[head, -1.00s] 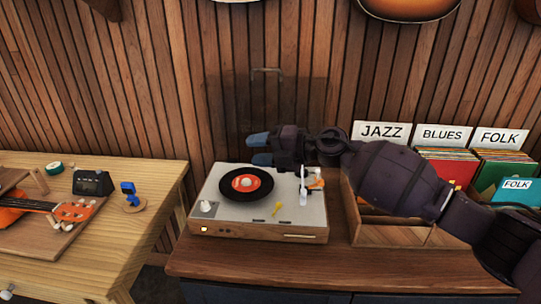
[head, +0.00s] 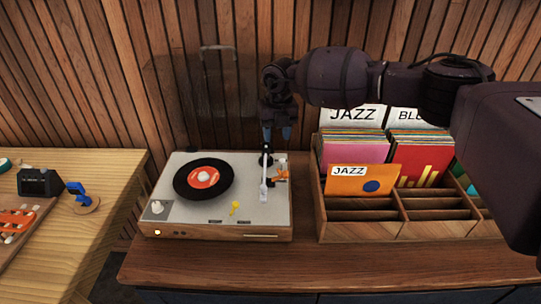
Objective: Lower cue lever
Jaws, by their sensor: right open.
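The turntable (head: 222,215) stands on the wooden cabinet, with a black record (head: 183,180) with an orange label on it. A white tonearm (head: 263,190) lies along its right side, clear of the record. I cannot tell for certain which is the cue lever. My right gripper (head: 277,135) is open and empty, fingers pointing down, above the back right of the turntable near the tonearm base. My left gripper is out of view.
A wooden record crate (head: 400,230) with JAZZ and BLUES dividers stands close to the right. A clear raised lid (head: 200,95) stands behind the turntable. A workbench (head: 110,195) with a small blue item (head: 76,188) is at left. The cabinet front (head: 330,268) is clear.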

